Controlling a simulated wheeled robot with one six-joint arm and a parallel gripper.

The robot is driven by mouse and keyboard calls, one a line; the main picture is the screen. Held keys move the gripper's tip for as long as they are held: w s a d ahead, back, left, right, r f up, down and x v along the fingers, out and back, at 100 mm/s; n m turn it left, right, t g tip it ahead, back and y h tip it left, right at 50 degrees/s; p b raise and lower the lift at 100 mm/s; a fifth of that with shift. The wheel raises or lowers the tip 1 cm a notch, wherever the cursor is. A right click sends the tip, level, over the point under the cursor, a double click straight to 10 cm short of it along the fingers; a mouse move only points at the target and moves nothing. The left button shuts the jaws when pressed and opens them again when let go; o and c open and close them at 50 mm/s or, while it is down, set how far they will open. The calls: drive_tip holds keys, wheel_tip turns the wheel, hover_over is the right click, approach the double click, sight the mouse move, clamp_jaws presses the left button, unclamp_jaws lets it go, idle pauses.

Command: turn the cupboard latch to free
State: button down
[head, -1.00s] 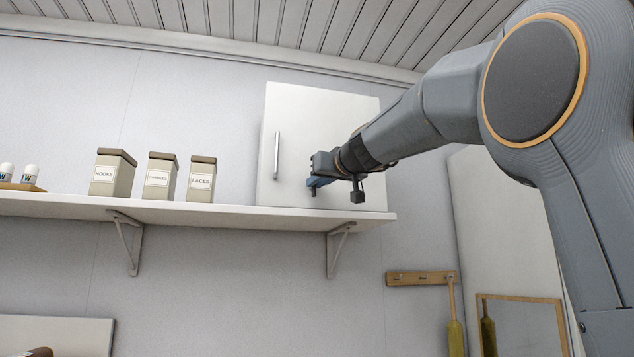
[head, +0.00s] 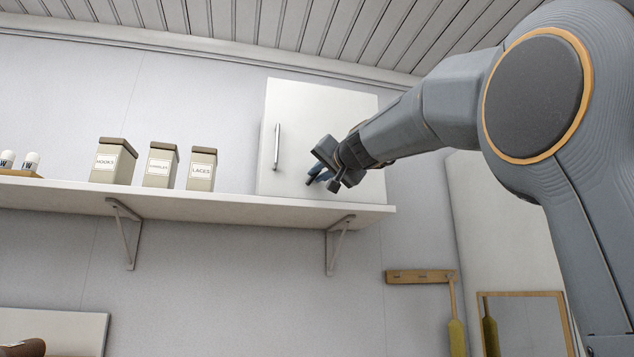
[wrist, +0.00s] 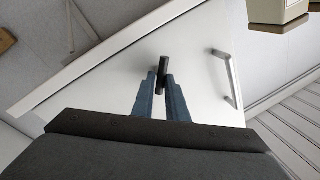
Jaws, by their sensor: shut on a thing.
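The white cupboard (head: 322,105) stands on the shelf, with its door closed as far as I can see. The cupboard latch (wrist: 164,66) is a small dark bar on the door face in the wrist view, with its upper end showing past the fingertips. My gripper (head: 315,178) is at the lower right part of the door in the head view, rolled at a tilt. In the wrist view, its blue fingers (wrist: 163,84) are shut on the latch, one on each side. In the head view the gripper hides the latch.
A metal door handle (head: 277,147) is left of my gripper. Several labelled tins, such as the LACES tin (head: 202,170), stand further left on the shelf (head: 230,208). A wooden peg rail (head: 420,276) hangs below right.

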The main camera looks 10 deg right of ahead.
drive_tip(key=m+h, duration=0.1)
drive_tip(key=m, duration=0.4)
drive_tip(key=shift+f+t, duration=0.15)
drive_tip(key=shift+t, duration=0.15)
drive_tip(key=m, duration=0.2)
drive_tip(key=m+h+p, duration=0.1)
drive_tip(key=m, duration=0.1)
drive_tip(key=m+h+p, duration=0.1)
drive_tip(key=m, duration=0.2)
drive_tip(key=shift+f, duration=0.25)
drive_tip(key=shift+m, duration=0.4)
drive_tip(key=c, duration=1.8)
unclamp_jaws()
drive_tip(key=shift+o, duration=0.2)
drive_tip(key=s+f+b, duration=0.1)
drive_tip(key=s, duration=0.6)
drive_tip(key=shift+s+f, duration=0.3)
drive_tip(key=shift+s, duration=0.05)
